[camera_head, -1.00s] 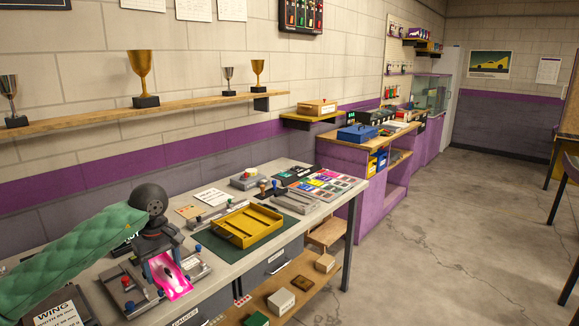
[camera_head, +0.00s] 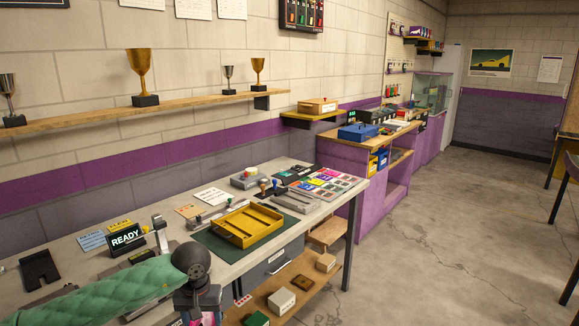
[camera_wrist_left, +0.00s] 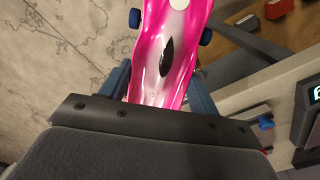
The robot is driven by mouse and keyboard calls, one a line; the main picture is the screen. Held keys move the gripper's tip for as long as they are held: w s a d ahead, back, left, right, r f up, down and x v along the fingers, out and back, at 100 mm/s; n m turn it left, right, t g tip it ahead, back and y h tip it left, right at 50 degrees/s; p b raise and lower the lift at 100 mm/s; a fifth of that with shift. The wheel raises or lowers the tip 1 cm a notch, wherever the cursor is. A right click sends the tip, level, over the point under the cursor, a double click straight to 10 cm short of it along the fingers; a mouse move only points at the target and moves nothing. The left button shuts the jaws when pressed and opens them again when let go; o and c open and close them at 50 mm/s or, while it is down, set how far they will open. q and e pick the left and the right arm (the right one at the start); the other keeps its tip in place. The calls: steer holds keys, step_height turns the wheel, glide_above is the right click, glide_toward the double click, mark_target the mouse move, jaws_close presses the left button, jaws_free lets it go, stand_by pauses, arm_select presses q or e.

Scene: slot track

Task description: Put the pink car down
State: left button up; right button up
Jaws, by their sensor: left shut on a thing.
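The pink car (camera_wrist_left: 168,50) fills the top middle of the left wrist view. It is glossy pink and white, with a dark oval opening and blue wheels. My left gripper (camera_wrist_left: 158,92) is shut on it, one blue finger along each side. In the head view my left gripper (camera_head: 198,305) is at the bottom edge, by the front of the bench, and the car is mostly hidden or cut off there. The wrist view shows concrete floor on the left and bench parts on the right behind the car. My right gripper is not in view.
The grey workbench (camera_head: 168,256) carries a yellow tray (camera_head: 248,222) on a green mat (camera_head: 216,246), a READY sign (camera_head: 125,238) and colored cards (camera_head: 328,183). A lower shelf (camera_head: 308,292) holds several small boxes. Open floor (camera_head: 440,240) lies to the right.

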arm_select(q)
steer(key=s+f, duration=0.1)
steer(key=s+d+f, duration=0.1)
steer(key=f, duration=0.1)
steer(key=s+f, duration=0.1)
steer(key=shift+s+d+f, duration=0.25)
steer(key=shift+s+f, duration=0.05)
